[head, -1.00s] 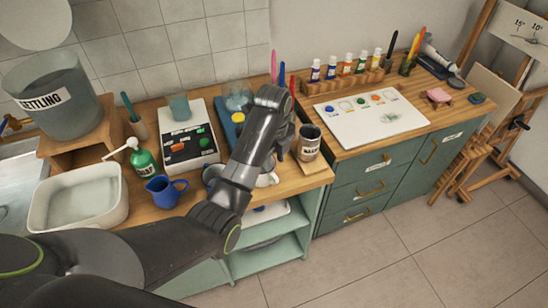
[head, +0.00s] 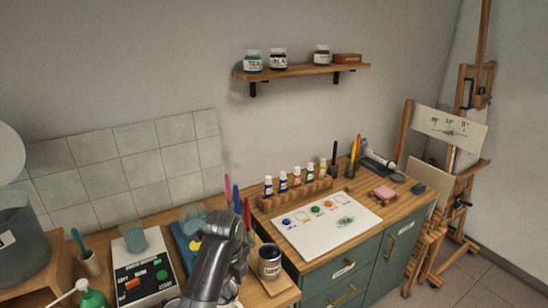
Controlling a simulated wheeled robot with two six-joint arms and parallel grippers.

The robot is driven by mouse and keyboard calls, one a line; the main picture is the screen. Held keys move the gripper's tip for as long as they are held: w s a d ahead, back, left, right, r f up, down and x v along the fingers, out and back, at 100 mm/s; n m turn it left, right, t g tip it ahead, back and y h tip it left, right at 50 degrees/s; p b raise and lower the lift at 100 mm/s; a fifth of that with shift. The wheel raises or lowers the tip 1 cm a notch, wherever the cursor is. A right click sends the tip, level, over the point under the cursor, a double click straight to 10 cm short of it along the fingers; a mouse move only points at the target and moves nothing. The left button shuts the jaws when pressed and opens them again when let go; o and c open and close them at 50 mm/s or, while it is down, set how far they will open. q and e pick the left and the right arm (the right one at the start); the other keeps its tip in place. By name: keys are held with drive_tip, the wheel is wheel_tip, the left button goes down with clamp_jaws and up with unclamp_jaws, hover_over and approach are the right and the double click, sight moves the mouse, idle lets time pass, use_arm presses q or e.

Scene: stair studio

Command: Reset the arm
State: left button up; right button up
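My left arm comes in from the bottom edge in the head view, and its dark gripper (head: 228,226) is over the wooden counter. It is just left of a labelled metal cup (head: 270,262) and in front of the upright coloured pens (head: 236,198). The fingertips face away and are hidden, so I cannot tell if they are open or hold anything. My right gripper is out of view.
A paint sheet (head: 325,224) and a rack of paint bottles (head: 295,190) lie to the right. A wall shelf (head: 300,72) holds jars. An easel (head: 470,110) stands far right.

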use_arm(q)
drive_tip(key=s+a+f+n+t, duration=0.1)
drive_tip(key=s+a+f+n, duration=0.35)
drive_tip(key=s+n, duration=0.2)
drive_tip(key=s+a+f+n+t, duration=0.1)
drive_tip(key=s+a+f+n, duration=0.3)
drive_tip(key=s+a+n, duration=0.3)
drive_tip(key=s+a+r+n+t+y, duration=0.1)
drive_tip(key=s+a+r+n, duration=0.3)
drive_tip(key=s, duration=0.6)
drive_tip(key=s+a+n+t+y, duration=0.1)
drive_tip(key=s+a+n, duration=0.1)
drive_tip(key=s+n, duration=0.65)
wheel_tip(320, 180, down, 32)
drive_tip(key=s+a+r+m+g+b, duration=0.1)
drive_tip(key=s+g+b, duration=0.1)
drive_tip(key=b, duration=0.4)
drive_tip(key=s+f+b, duration=0.2)
drive_tip(key=s+f, duration=0.5)
drive_tip(key=f, duration=0.3)
drive_tip(key=s+d+f+b, duration=0.1)
drive_tip(key=s+f+b, duration=0.1)
drive_tip(key=s+f, duration=0.5)
wheel_tip(320, 180, down, 3)
drive_tip(key=shift+s+f+g+h+b, duration=0.1)
drive_tip(key=shift+s+g+h+b, duration=0.15)
drive_tip(key=shift+g+h+b, duration=0.15)
